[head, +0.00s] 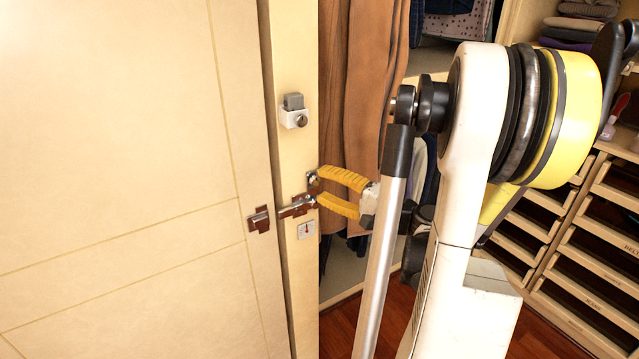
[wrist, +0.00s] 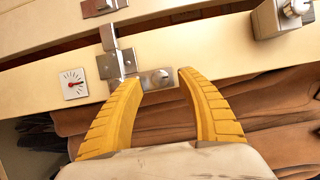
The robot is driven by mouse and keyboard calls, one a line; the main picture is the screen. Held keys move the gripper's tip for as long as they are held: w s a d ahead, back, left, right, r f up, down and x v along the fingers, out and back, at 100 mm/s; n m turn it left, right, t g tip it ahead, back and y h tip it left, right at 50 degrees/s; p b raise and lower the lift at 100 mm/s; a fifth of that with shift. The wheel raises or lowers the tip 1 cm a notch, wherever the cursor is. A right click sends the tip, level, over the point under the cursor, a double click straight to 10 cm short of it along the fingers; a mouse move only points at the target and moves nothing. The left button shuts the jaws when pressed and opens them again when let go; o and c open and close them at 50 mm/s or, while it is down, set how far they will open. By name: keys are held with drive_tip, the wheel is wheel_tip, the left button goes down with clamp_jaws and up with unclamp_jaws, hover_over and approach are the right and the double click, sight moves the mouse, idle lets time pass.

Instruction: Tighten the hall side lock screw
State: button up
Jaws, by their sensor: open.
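My gripper (head: 319,187) has two yellow ribbed fingers, open and empty, at the edge of the pale door post. In the wrist view my gripper (wrist: 160,80) has its fingertips on either side of a round metal screw head (wrist: 161,77) on a small metal plate. The fingers look apart from the screw; whether they touch the plate I cannot tell. Next to it is a metal latch (wrist: 115,57), which shows in the head view as a bolt (head: 295,208). No label shows whether this is the hall side lock screw. The fingers hide the screw in the head view.
A grey-white lock box with a knob (head: 293,112) sits higher on the post, also in the wrist view (wrist: 281,15). A small dial (head: 306,229) is below the bolt. A catch plate (head: 259,219) is on the door (head: 120,180). Brown clothes (head: 350,110) hang close behind.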

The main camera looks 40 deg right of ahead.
drive_tip(key=s+d, duration=0.1)
drive_tip(key=s, duration=0.9)
drive_tip(key=shift+s+d, duration=0.2)
drive_tip(key=shift+d, duration=0.1)
drive_tip(key=w+a+f+n+g+y, duration=0.1)
drive_tip(key=w+a+f+n+g, duration=0.25)
drive_tip(key=a, duration=0.55)
drive_tip(key=w+a+f+n+g+y, duration=0.15)
drive_tip(key=w+a+g, duration=0.25)
drive_tip(key=a, duration=0.6)
drive_tip(key=s+a+n+g+h, duration=0.3)
drive_tip(key=s+a+n+h, duration=0.2)
drive_tip(key=a+n, duration=0.6)
drive_tip(key=shift+s+a, duration=0.8)
drive_tip(key=shift+s, duration=0.2)
